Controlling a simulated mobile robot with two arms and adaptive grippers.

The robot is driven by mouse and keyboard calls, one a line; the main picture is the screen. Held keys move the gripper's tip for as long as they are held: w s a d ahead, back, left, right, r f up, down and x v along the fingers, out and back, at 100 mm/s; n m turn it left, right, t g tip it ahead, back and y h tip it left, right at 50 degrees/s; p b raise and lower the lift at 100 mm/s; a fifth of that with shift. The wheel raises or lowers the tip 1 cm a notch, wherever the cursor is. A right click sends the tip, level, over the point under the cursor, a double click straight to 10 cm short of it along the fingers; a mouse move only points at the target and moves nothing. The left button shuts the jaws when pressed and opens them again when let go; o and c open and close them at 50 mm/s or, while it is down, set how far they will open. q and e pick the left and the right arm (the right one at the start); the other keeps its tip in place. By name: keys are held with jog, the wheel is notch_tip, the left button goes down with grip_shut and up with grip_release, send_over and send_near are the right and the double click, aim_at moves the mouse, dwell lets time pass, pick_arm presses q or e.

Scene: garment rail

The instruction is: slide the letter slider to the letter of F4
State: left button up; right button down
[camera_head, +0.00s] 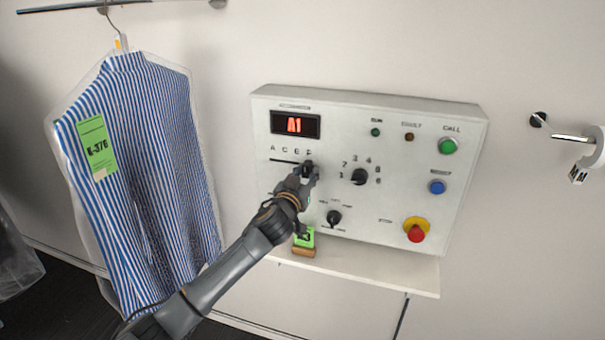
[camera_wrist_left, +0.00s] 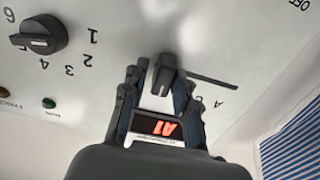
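The control panel (camera_head: 375,200) is on the wall, with a row of letters starting at A above a slot (camera_head: 284,161). The dark letter slider knob (camera_head: 308,165) is at the slot's right end, below the last letter. It also shows in the left wrist view (camera_wrist_left: 166,74), where the slot (camera_wrist_left: 213,80) runs away from it toward the A. My left gripper (camera_head: 307,172) is at the knob; its fingers (camera_wrist_left: 160,88) are close on both sides of it and appear shut on it. The red display (camera_head: 295,124) reads A1. My right gripper is not in view.
Right of the slider is a black number dial (camera_head: 359,177). Below it are a smaller black knob (camera_head: 334,217) and a red stop button (camera_head: 416,233). A shelf (camera_head: 390,275) juts out below. A bagged striped shirt (camera_head: 150,160) hangs at left.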

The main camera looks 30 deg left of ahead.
pick_arm(q)
jog(key=shift+o, duration=0.4)
jog(key=shift+d, duration=0.2)
jog(key=shift+a, duration=0.1)
jog(key=shift+s, duration=0.2)
jog(key=v, duration=1.1)
jog(key=shift+s+d, duration=0.25)
jog(key=shift+d, duration=0.05)
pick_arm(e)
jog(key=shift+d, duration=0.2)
